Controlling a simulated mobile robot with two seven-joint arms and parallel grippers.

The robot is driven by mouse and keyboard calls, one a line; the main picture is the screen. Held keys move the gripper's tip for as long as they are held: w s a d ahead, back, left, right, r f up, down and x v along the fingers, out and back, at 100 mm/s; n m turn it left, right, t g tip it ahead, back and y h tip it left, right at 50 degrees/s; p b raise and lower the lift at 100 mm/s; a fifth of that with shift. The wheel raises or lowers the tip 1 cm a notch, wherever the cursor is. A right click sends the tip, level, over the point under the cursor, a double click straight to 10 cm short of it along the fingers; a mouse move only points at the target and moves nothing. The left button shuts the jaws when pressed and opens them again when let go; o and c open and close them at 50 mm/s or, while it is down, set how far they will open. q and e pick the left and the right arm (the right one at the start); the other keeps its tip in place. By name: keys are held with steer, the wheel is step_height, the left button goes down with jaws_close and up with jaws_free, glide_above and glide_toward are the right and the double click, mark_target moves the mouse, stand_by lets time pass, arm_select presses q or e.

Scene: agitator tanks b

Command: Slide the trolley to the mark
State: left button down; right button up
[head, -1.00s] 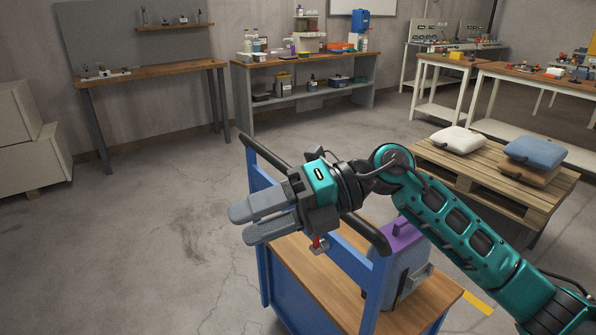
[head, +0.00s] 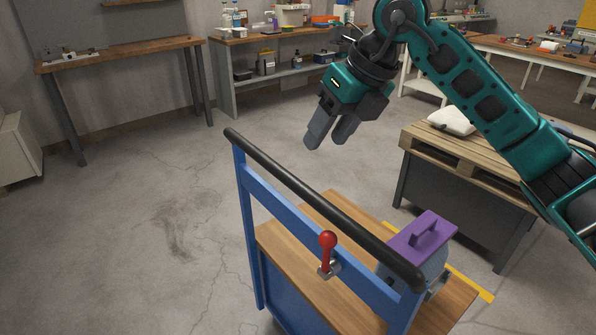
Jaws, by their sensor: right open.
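The trolley has a blue frame (head: 295,215), a wooden top (head: 345,308) and a black push handle (head: 320,205) on the near side. A red-knobbed lever (head: 327,243) stands on the frame below the handle. My left gripper is out of view.
A pallet (head: 470,150) with a white sack (head: 452,121) stands on a dark base at the right, near the trolley. A bench (head: 125,52) and a shelf table (head: 290,75) line the back wall. The floor left of the trolley is clear.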

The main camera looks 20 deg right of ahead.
mark_target(300, 181)
steer(key=x, duration=1.1)
steer(key=shift+a+f, duration=0.1)
steer(key=shift+f, duration=0.2)
jaws_close()
